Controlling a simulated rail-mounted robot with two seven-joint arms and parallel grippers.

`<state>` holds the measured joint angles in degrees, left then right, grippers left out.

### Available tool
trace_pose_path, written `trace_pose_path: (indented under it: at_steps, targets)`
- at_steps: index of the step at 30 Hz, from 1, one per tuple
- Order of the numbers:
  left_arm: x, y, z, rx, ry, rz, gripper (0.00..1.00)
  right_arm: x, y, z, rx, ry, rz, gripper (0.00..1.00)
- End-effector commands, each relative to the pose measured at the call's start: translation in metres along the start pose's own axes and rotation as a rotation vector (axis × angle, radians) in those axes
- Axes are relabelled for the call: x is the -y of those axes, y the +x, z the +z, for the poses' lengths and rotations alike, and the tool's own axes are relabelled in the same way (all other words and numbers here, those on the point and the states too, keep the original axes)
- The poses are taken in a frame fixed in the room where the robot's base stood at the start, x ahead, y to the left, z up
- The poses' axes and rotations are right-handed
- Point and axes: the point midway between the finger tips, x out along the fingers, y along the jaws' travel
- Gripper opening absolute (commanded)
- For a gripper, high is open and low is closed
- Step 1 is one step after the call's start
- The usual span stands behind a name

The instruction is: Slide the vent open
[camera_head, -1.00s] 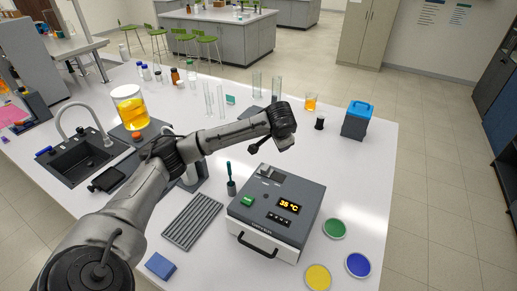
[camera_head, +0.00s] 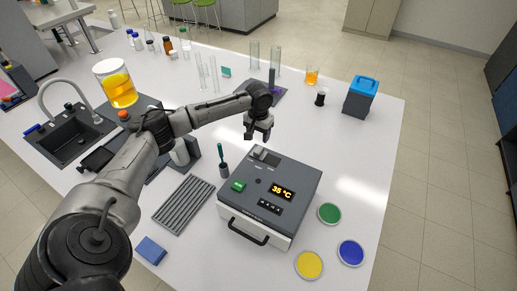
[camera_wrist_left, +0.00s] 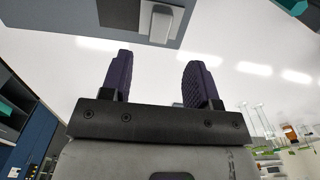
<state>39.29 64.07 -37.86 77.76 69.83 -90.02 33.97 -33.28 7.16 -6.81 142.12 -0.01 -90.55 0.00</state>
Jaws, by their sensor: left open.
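The grey box-shaped device (camera_head: 290,180) stands on the white bench, with a lit "35 °C" display on its top. The vent, a small pale slider in a dark slot (camera_head: 265,156), sits at the back of its top. My left gripper (camera_head: 257,138) points down just above and behind the vent, apart from it. In the left wrist view my left gripper (camera_wrist_left: 157,80) shows two dark ridged fingers spread apart with nothing between them. The light vent slider (camera_wrist_left: 161,22) shows at the top of that view, beyond the fingers. My right gripper is not in view.
Green (camera_head: 329,213), blue (camera_head: 350,252) and yellow (camera_head: 309,265) dishes lie right of the device. A ribbed grey tray (camera_head: 183,205) lies left, near a small pot with a green-handled tool (camera_head: 222,165). Glass tubes (camera_head: 254,55) stand behind.

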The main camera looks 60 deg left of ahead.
Motion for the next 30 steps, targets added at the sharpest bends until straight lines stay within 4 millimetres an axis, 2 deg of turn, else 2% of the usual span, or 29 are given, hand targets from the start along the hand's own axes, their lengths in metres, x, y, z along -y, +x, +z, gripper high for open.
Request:
trace_pose_path:
  at_steps: [6, 15, 21, 30]
  targets:
    - [0.0, 0.04, 0.001, 0.002, -0.001, -0.001, 0.55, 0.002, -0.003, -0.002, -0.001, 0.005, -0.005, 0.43]
    - [0.0, 0.076, 0.0, 0.001, 0.0, -0.001, 0.55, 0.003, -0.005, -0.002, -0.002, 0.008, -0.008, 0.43]
    - [0.0, 0.085, 0.0, -0.001, 0.001, -0.001, 0.55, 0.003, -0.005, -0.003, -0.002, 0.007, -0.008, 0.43]
    - [0.0, 0.086, 0.0, -0.001, 0.001, -0.001, 0.55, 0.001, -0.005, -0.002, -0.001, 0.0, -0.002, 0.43]
